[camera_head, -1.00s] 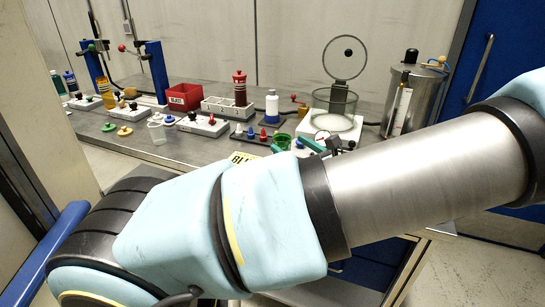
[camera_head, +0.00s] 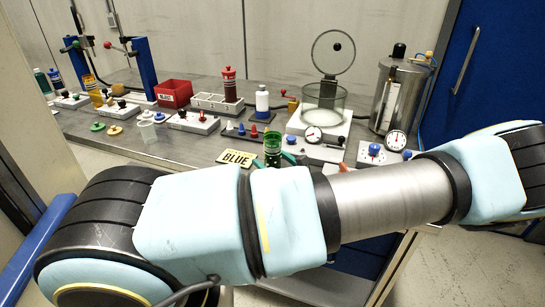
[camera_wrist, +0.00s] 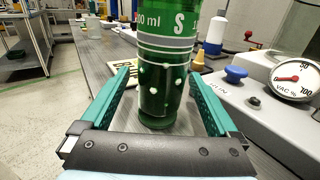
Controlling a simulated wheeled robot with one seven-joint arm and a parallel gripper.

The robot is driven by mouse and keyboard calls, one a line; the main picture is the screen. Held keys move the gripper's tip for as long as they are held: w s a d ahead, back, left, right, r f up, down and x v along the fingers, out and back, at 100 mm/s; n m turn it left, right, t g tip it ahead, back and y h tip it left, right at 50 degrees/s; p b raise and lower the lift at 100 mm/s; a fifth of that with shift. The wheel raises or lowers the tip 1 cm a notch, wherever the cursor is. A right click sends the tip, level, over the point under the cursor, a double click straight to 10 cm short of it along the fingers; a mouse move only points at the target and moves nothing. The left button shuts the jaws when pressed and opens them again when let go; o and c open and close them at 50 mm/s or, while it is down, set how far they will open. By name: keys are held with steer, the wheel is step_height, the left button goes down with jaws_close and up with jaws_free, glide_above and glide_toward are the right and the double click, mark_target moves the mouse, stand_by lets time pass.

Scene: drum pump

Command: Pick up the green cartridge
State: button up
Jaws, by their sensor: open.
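The green cartridge (camera_head: 272,148) stands upright near the front edge of the table in the head view, partly hidden behind my arm. In the wrist view the green cartridge (camera_wrist: 166,70) is large and see-through, with white print, a grey band and white dots; its top is cut off. My gripper (camera_wrist: 165,85) is open, with one teal finger on each side of the cartridge's lower part. I see a gap at the left finger; whether the right finger touches it I cannot tell. In the head view my arm hides most of the gripper.
A yellow BLUE sign (camera_head: 236,158) lies left of the cartridge. A gauge box (camera_head: 314,146) is close on the right, with a blue knob (camera_wrist: 235,75) near my right finger.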

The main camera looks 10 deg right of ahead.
steer(key=shift+x, duration=1.4)
steer(key=shift+c, duration=0.3)
jaws_close()
